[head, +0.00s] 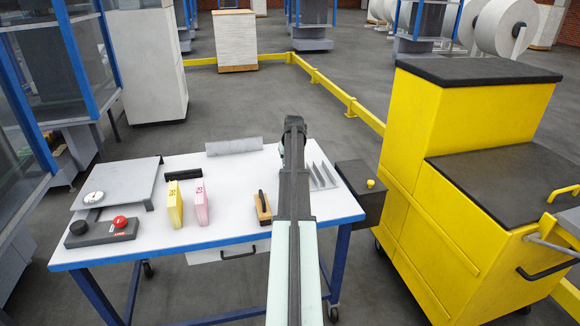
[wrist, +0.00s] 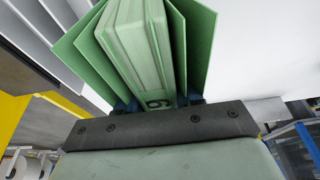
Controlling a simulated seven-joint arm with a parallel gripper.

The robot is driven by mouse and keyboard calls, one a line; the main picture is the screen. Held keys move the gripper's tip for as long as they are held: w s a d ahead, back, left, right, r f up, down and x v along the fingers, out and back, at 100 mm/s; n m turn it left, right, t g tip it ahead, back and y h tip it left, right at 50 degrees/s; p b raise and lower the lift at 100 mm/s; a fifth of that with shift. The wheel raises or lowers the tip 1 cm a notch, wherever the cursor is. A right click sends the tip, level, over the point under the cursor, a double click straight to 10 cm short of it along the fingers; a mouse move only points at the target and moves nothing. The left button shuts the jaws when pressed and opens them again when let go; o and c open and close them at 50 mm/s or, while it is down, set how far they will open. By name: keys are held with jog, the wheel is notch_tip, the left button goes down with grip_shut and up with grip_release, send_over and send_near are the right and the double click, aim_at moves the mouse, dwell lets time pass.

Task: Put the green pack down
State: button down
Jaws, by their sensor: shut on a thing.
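In the head view my arm hides the gripper and nearly all of the pack, over the right part of the white table (head: 225,222). Whether the pack touches the table cannot be told. Grey upright dividers (head: 321,175) stand just right of my arm, and they also show at the upper left of the wrist view (wrist: 30,40).
A yellow pack (head: 174,205) and a pink pack (head: 200,202) stand on the table. A wooden block with a dark handle (head: 263,208), a grey scale plate (head: 118,183) and a red-button box (head: 103,232) are also there. A yellow cabinet (head: 440,150) stands right. White tabletop is free around the packs.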

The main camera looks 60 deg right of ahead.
jog(key=shift+f, duration=0.7)
jog(key=shift+f, duration=0.15)
jog(key=c, duration=0.7)
grip_release()
jog(key=v, duration=1.2)
jog(key=shift+w, duration=0.1)
